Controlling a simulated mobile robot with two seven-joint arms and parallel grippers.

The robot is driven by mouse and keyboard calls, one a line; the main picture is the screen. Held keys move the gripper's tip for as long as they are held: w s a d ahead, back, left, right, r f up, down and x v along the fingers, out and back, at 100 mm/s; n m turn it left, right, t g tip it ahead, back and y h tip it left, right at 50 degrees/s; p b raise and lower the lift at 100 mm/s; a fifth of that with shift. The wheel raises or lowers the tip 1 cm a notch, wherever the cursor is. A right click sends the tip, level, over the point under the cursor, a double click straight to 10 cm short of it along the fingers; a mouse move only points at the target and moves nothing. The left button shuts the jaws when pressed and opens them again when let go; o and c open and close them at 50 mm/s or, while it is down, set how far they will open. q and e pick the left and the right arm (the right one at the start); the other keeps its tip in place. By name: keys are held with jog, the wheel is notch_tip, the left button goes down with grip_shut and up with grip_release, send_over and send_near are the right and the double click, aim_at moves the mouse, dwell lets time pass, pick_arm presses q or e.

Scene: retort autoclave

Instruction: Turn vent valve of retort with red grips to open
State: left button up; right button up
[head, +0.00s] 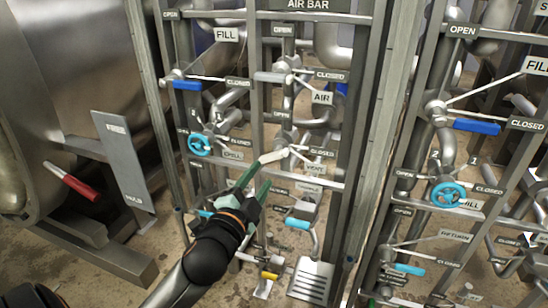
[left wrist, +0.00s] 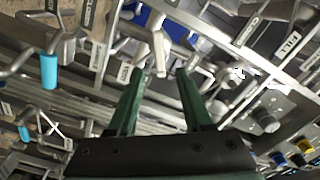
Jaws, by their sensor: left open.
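The vent valve's lever (head: 273,157), with a pale off-white grip, is on the middle pipe panel beside the VENT label (head: 316,168). It slants down to the left from its pivot. A CLOSED label (head: 322,153) is to its right. My left gripper (head: 254,178) is open, its green fingers just below and left of the lever's end. In the left wrist view the open fingers (left wrist: 159,75) point toward a pale bar that looks like this lever; I cannot tell whether they touch it. A red grip (head: 75,187) is on a handle at the retort on the left. My right gripper is not in view.
Blue handwheels (head: 200,144) and (head: 448,195) sit on both sides. A blue lever (head: 186,85) and a cyan grip (head: 298,223) are close by. Upright frame posts (head: 372,150) and crossbars bound the panel. A grey sign plate (head: 122,160) stands left.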

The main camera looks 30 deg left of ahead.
aim_at(273, 159)
pick_arm(q)
jog(key=b+x, duration=0.2)
jog(key=x, duration=0.7)
jog(key=shift+w, duration=0.1)
grip_shut()
dwell(0.4)
